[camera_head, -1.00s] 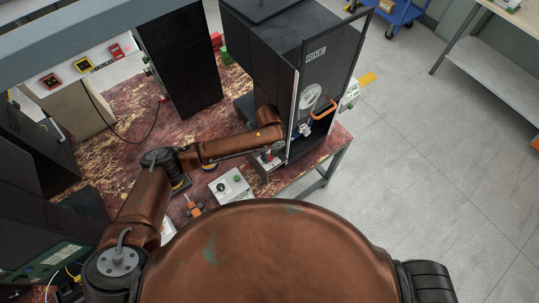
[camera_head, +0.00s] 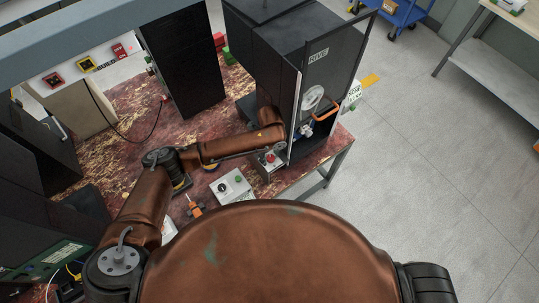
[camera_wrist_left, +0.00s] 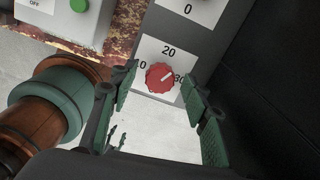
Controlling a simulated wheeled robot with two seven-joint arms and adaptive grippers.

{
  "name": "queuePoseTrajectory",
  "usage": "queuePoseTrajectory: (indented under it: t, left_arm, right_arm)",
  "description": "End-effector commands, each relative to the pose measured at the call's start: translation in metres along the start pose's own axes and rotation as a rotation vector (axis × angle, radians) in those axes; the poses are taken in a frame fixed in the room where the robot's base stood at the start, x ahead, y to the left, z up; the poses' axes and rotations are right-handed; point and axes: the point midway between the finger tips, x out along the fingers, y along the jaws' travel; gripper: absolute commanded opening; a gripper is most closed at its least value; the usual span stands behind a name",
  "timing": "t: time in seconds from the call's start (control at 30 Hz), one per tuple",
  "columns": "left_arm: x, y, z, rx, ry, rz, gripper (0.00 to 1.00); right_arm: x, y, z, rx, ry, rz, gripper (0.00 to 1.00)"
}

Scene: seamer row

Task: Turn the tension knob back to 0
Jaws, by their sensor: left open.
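The tension knob (camera_wrist_left: 159,76) is red, round and ridged, on a white dial plate (camera_wrist_left: 150,50) marked 20 at the top and 30 at the right. Its white pointer line points up and right, between 20 and 30. My left gripper (camera_wrist_left: 160,73) is open, one green-padded finger on each side of the knob. I see gaps between the fingers and the knob, and nothing is held. In the head view my left arm (camera_head: 222,149) reaches to the black machine (camera_head: 262,62), and its fingers are hidden there. My right gripper is out of view.
A grey-white box (camera_head: 230,186) with a green button stands near the bench's front edge, left of the machine. An orange tool (camera_head: 195,207) lies by it. The machine's open door (camera_head: 341,60) stands up at the right. Open floor (camera_head: 440,170) lies right of the bench.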

Motion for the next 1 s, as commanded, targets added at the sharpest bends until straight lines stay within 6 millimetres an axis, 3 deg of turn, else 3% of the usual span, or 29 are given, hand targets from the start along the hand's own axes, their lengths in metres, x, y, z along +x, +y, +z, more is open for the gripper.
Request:
queuePoseTrajectory:
  t: [0.27,0.7,1.0]
  left_arm:
    - [-0.021,-0.001,0.000,0.001,0.000,-0.003,0.43]
    - [-0.105,-0.001,0.000,0.000,-0.002,-0.002,0.43]
    - [-0.121,0.000,-0.001,-0.001,-0.001,0.001,0.43]
  right_arm:
    - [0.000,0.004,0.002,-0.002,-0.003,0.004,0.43]
    - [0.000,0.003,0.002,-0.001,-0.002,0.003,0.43]
    - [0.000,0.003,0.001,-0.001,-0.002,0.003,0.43]
